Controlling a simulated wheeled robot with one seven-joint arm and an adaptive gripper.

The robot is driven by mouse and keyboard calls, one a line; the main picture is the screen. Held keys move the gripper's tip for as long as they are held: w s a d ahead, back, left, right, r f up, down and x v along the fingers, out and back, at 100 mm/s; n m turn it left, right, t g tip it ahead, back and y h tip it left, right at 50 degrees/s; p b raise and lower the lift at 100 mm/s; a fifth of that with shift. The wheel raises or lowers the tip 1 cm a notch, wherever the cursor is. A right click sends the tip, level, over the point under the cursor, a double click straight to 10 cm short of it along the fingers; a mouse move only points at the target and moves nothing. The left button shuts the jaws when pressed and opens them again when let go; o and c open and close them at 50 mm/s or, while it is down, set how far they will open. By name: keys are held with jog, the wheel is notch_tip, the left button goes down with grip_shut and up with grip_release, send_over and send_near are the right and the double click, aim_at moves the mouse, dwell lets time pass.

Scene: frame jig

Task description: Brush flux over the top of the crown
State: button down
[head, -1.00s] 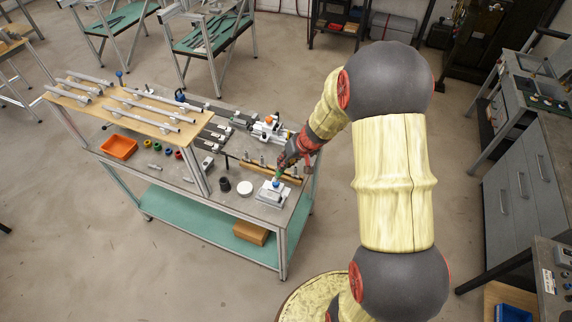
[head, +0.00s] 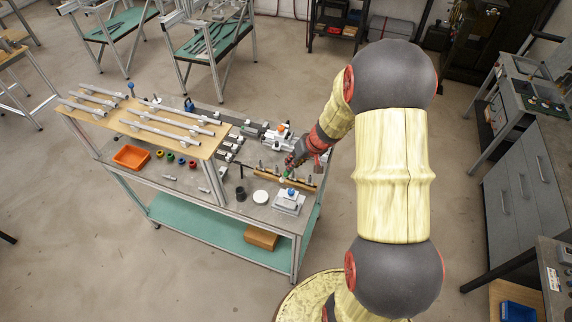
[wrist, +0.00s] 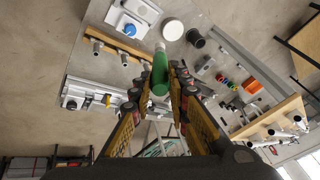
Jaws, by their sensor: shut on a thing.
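My gripper (head: 291,166) is above the right part of the workbench. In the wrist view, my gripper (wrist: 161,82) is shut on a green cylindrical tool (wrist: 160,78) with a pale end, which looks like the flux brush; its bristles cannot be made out. A pale block (head: 288,205) with a blue round top stands on the bench in front of the gripper, apart from the tool. It also shows in the wrist view (wrist: 122,22). I cannot tell for sure which part is the crown. A white disc (head: 260,196) and a dark cup (head: 240,193) stand left of the block.
A wooden strip (wrist: 128,50) with several upright metal pegs lies near the tool. Jig hardware with an orange knob (head: 281,129) is behind. A raised wooden shelf (head: 112,112) with metal tubes and an orange tray (head: 131,157) are at left.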

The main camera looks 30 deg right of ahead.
notch_tip(320, 180, down, 5)
jog(key=b, duration=0.2)
jog(key=shift+b, duration=0.35)
